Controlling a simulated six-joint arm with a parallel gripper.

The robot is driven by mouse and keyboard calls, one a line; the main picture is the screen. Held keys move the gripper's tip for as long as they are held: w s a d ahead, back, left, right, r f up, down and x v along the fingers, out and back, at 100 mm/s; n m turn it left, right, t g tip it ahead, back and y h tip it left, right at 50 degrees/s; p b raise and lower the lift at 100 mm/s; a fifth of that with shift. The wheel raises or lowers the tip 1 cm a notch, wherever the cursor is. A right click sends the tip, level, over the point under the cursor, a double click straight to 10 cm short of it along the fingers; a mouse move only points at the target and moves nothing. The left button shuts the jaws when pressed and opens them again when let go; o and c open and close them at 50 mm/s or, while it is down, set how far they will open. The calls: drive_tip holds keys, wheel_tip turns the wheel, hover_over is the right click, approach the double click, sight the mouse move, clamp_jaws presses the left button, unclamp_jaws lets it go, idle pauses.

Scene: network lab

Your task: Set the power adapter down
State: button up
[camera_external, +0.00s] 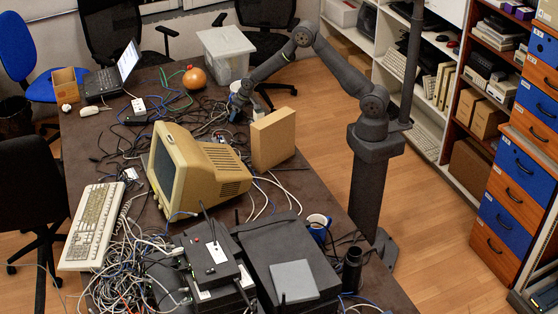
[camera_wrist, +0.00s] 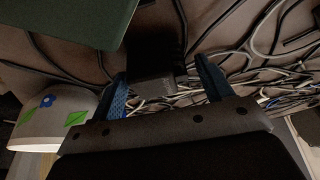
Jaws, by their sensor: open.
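My gripper (camera_external: 238,115) is low over the cluttered table, just left of an upright cardboard box. In the wrist view its two blue fingers (camera_wrist: 160,70) stand apart. A black block (camera_wrist: 155,86), which looks like the power adapter, lies between the fingers. Gaps show between it and both fingers, and its far part fades into shadow. Grey and black cables lie around and under it. I cannot tell whether it rests fully on the table. In the external view I cannot make the adapter out among the cables and my gripper.
The cardboard box (camera_external: 273,140) stands close by my gripper, with a beige monitor (camera_external: 190,172) to its left. The wrist view shows a dark green slab (camera_wrist: 65,22) and a pale rounded object (camera_wrist: 50,122).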

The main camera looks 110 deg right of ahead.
drive_tip(key=v, duration=1.2)
drive_tip(key=shift+r, duration=0.15)
drive_tip(key=x, duration=1.1)
drive_tip(key=shift+d+f, duration=0.1)
drive_tip(key=shift+f, duration=0.25)
drive_tip(key=shift+w+d, duration=0.1)
drive_tip(key=shift+w, duration=0.1)
drive_tip(key=shift+r, duration=1.4)
